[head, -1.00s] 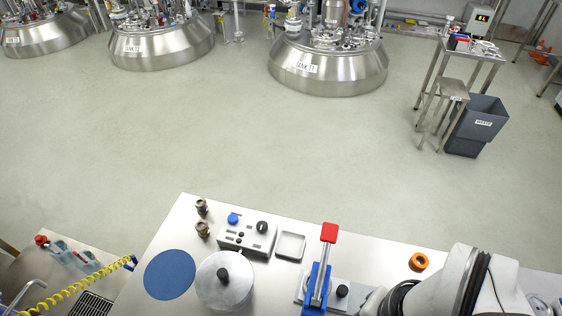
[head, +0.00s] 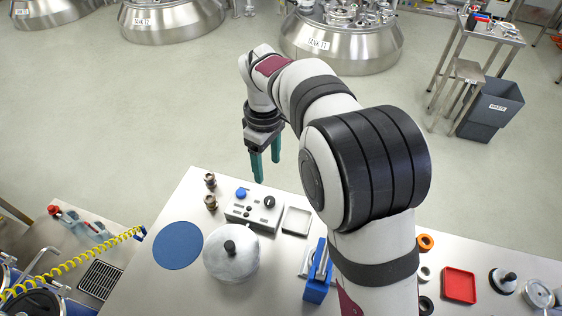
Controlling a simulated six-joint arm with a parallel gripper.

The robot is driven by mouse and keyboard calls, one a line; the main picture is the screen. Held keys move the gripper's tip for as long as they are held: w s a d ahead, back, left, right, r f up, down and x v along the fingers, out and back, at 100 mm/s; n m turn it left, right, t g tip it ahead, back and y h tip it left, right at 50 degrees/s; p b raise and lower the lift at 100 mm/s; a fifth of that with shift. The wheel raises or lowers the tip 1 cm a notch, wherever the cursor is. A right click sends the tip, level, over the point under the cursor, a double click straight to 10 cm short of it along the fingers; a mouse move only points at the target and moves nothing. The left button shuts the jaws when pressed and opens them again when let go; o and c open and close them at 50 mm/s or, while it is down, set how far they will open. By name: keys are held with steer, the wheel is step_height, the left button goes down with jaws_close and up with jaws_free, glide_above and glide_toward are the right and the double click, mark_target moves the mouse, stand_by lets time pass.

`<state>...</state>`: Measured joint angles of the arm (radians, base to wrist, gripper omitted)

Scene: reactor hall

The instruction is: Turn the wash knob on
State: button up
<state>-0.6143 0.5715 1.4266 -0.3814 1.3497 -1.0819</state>
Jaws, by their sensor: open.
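A small grey control box (head: 242,221) stands on the steel bench. On its top are a blue round knob (head: 241,193) at the left and a black knob (head: 268,202) at the right, with several small black buttons between and in front. Labels are too small to read, so I cannot tell which one is the wash knob. My gripper (head: 267,171), with two teal fingers pointing down, hangs above and behind the box near the bench's far edge. Its fingers are apart and empty, touching nothing.
A round metal vessel with a black-knobbed lid (head: 231,266) stands in front of the box. Two brass fittings (head: 211,202) are left of it and an empty square tray (head: 296,221) right. A blue mat (head: 178,245) and a blue clamp (head: 318,283) lie nearby.

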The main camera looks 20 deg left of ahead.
mark_target(270, 201)
step_height(270, 201, down, 14)
steer(key=shift+r, duration=0.25)
jaws_close()
